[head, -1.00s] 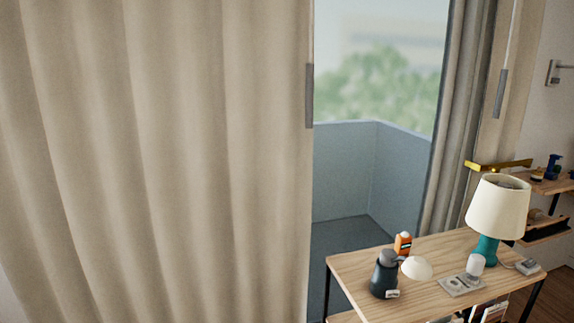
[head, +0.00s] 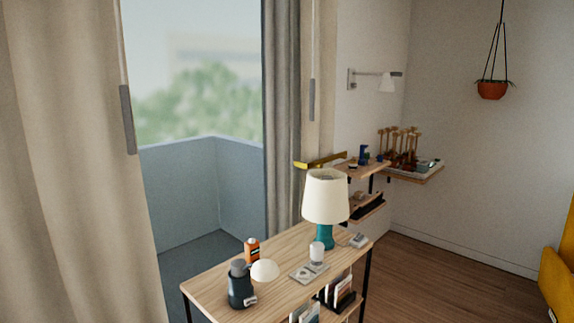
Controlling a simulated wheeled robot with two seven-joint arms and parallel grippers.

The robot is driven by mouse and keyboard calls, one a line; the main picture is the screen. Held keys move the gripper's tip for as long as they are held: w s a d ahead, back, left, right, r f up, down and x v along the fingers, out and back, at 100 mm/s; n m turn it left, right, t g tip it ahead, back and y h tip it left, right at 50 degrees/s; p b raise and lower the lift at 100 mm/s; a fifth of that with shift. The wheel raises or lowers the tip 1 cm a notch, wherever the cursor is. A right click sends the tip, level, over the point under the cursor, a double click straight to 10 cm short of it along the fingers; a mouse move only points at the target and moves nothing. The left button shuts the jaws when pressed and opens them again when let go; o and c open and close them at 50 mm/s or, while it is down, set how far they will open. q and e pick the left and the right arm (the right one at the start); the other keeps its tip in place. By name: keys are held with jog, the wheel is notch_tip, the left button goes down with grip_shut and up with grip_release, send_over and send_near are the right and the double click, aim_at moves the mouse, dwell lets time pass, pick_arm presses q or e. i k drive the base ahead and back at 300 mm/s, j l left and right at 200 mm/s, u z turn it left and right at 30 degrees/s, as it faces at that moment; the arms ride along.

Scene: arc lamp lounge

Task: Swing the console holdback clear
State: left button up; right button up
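A yellow bar (head: 320,160), which looks like the console holdback, sticks out across the edge of the right-hand grey curtain (head: 283,110), above and behind the lamp. Its mount is too small to make out. The wooden console (head: 215,290) stands in front of the window, with a teal lamp with a cream shade (head: 326,196) on it. A beige curtain (head: 60,160) hangs at the left. Neither of my grippers shows in the head view.
On the console stand a dark jug (head: 240,287), an orange container (head: 252,250) and a small white-topped item (head: 316,253). Wall shelves (head: 412,173) hold small items beyond. The wooden floor (head: 440,280) at the right is clear up to a yellow seat (head: 556,275).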

aim_at(326, 159)
jog(key=i+l, duration=0.1)
jog(key=l, duration=0.4)
jog(key=i+l, duration=0.15)
jog(key=l, duration=0.35)
jog(key=i+l+u, duration=0.1)
jog(key=l, duration=0.45)
jog(key=i+l, duration=0.1)
jog(key=l, duration=0.4)
jog(key=i+l, duration=0.1)
jog(key=l, duration=0.4)
